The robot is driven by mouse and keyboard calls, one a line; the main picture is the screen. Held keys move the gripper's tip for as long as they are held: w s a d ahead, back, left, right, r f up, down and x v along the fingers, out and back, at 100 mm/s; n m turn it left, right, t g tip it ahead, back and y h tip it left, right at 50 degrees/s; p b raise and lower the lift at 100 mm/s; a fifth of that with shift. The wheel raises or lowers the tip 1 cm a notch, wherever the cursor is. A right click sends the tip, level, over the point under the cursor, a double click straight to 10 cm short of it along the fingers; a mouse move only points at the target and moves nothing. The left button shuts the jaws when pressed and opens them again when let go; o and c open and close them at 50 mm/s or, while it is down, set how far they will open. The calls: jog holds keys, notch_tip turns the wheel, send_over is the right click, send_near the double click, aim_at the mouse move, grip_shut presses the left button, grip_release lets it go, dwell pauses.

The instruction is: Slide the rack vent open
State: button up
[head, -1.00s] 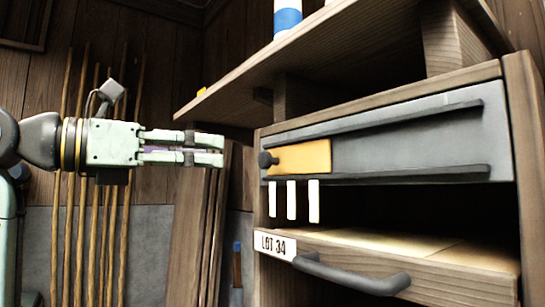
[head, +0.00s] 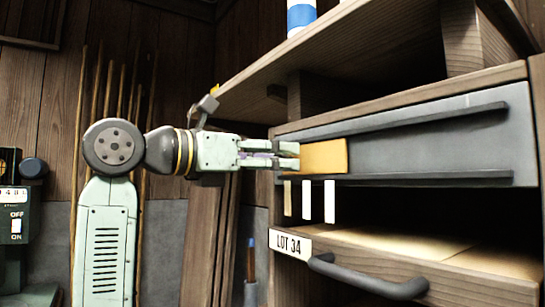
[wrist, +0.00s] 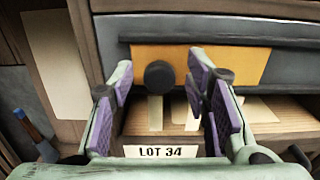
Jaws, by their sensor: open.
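The rack vent is an orange sliding plate (head: 325,156) between two dark rails on a grey panel (head: 430,142). It sits at the panel's left end, and it also shows in the wrist view (wrist: 235,62). Its round dark knob (wrist: 159,75) is at the plate's left part in the wrist view; in the head view my gripper hides it. My gripper (head: 292,156) is open at the plate's left end. In the wrist view the knob appears between the two purple-padded fingers, with gaps on both sides. I cannot tell how far the fingertips reach past it.
A tray labelled LOT 34 (head: 291,245) with a dark handle (head: 365,278) sits below the vent. Pale strips (head: 330,201) hang under the lower rail. A wooden shelf (head: 390,75) overhangs above. Poles and boards stand at the left.

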jog(key=shift+c, duration=0.5)
grip_shut()
